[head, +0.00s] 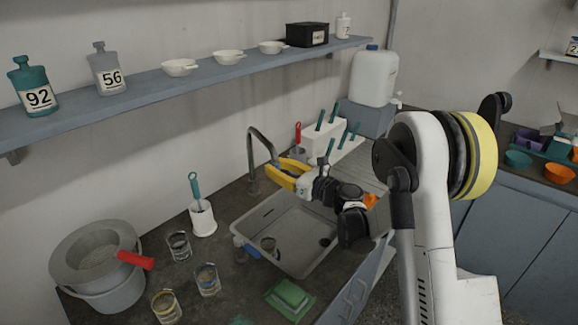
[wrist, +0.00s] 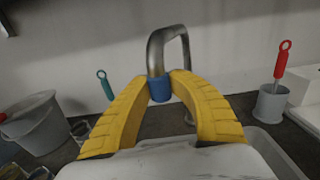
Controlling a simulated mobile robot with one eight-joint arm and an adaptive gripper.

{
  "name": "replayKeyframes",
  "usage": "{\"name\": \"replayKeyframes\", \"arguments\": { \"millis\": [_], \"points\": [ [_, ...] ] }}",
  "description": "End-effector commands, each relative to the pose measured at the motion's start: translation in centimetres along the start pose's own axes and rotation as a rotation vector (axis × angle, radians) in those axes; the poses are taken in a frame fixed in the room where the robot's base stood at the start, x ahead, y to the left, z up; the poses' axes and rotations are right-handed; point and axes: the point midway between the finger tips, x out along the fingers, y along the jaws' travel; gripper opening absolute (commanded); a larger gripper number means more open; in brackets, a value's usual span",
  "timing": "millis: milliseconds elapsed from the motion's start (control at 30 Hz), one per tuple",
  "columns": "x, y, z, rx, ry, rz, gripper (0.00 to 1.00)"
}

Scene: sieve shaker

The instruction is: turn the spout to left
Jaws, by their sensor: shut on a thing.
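The spout (head: 262,140) is a grey metal gooseneck pipe that rises behind the sink (head: 290,228) and arches over toward it. In the wrist view the spout (wrist: 165,42) ends in a blue tip (wrist: 160,88). My gripper (head: 278,168) has yellow fingers and reaches the spout's end from the right. In the wrist view my gripper (wrist: 167,85) is shut on the spout, with a fingertip on each side of the blue tip. In the head view the fingers hide the tip.
Glass beakers (head: 207,280) and a grey bucket (head: 98,265) stand left of the sink. A white holder with a teal-handled brush (head: 201,215) stands behind it at left. A red-handled brush (head: 298,138) and a white rack (head: 330,138) stand behind at right. A shelf (head: 150,95) runs above.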

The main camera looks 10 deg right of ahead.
Motion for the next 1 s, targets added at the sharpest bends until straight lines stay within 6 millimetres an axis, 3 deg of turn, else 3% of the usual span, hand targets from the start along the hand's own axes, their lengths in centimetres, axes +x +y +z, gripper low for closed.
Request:
{"name": "replayKeyframes", "arguments": {
  "millis": [300,867,900,967,1000],
  "points": [
    [1.3,3.0,-0.1,-0.002,0.002,0.005,0.0],
    [1.7,3.8,-0.1,-0.001,0.001,0.008,0.0],
    [1.7,3.8,-0.1,-0.001,0.001,0.009,0.29],
    [1.7,3.7,-0.1,-0.001,0.001,0.008,0.47],
    [1.7,3.7,-0.1,-0.001,0.001,0.007,0.47]
  ]
}}
